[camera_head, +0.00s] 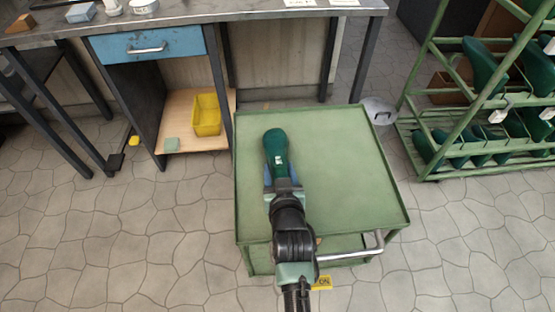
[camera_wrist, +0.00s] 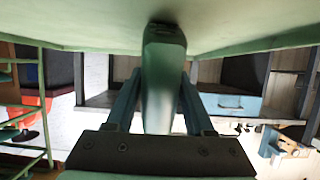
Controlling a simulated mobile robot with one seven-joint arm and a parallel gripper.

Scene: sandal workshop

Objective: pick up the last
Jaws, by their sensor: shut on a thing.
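The last (camera_head: 277,150) is a dark green, foot-shaped form with a small white label. In the head view it is over the green cart top (camera_head: 340,150), pointing away from me. My gripper (camera_head: 281,182) is at its near end, with the jaws shut on it. In the wrist view the last (camera_wrist: 163,75) stands between the two blue-grey fingers (camera_wrist: 160,105), and its far end meets or nearly meets the green surface. I cannot tell whether it rests on the cart top or is just above it.
The cart top is otherwise bare, with a metal handle (camera_head: 352,249) in front. A green rack (camera_head: 470,110) with several green lasts stands at the right. A workbench (camera_head: 190,12) with a blue drawer (camera_head: 148,45) is behind left. A yellow bin (camera_head: 206,115) sits on its lower shelf.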

